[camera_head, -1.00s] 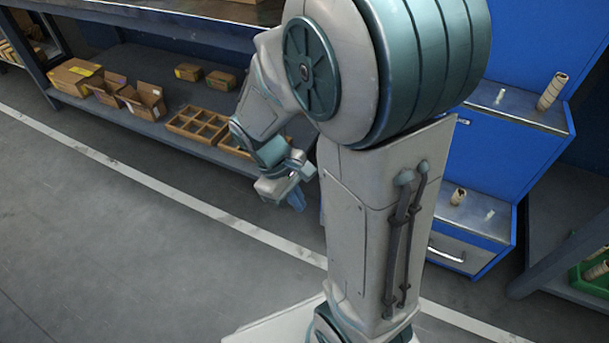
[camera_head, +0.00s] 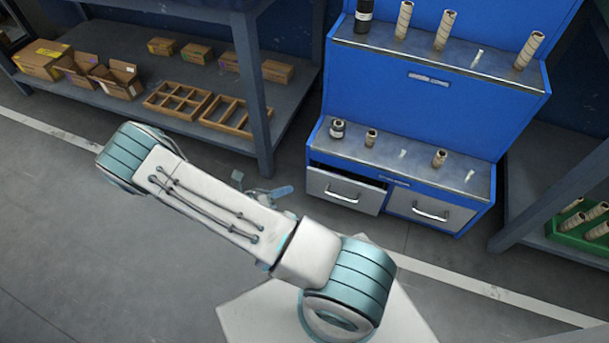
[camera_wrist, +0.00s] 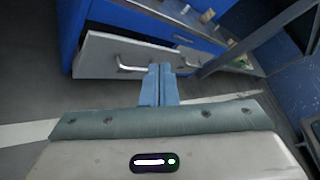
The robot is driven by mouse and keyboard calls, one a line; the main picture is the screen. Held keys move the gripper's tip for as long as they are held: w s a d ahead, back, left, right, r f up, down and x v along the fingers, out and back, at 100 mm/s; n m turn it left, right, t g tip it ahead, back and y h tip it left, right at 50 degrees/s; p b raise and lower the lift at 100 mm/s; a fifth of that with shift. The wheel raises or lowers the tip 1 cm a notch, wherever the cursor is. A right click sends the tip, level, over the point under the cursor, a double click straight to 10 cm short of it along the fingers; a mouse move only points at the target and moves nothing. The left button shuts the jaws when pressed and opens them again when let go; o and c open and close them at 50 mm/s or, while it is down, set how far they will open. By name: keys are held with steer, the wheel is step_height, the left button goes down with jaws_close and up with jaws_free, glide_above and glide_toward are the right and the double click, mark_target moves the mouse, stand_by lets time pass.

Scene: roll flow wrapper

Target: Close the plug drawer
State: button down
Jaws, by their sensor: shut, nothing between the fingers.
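The blue wrapper station (camera_head: 400,100) has two grey-fronted drawers with metal handles at its base. The left drawer (camera_head: 343,190) is pulled partly out, with a dark gap above its front. The right drawer (camera_head: 427,208) looks flush. I cannot tell from labels which one is the plug drawer. My gripper (camera_head: 285,190) is to the left of the open drawer, apart from it in the head view. In the wrist view, my gripper (camera_wrist: 160,72) is shut and empty, its blue fingers pointing toward the open drawer's front (camera_wrist: 100,57) beside its handle (camera_wrist: 133,68).
Cardboard spools and a dark roll stand on the station's two ledges. A shelf (camera_head: 200,130) with boxes and divided trays stands at the left. A green crate (camera_head: 582,232) of spools sits on a rack at the right. The floor before the drawers is clear.

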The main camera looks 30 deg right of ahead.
step_height(320, 180, down, 12)
steer(key=d+f+n+t+y, duration=0.1)
steer(key=d+n+t, duration=0.1)
steer(key=n+t, duration=1.1)
steer(key=n+g+b, duration=0.2)
steer(key=n+b, duration=0.1)
steer(key=n, duration=0.1)
glide_toward(308, 169)
steer(key=x, duration=0.5)
steer(key=shift+w+d+r, duration=0.15)
steer(key=shift+d, duration=0.2)
steer(key=shift+w+d+r+b, duration=0.15)
steer(key=shift+w+d+b, duration=0.15)
steer(key=shift+w+d, duration=0.1)
steer(key=shift+y, duration=0.3)
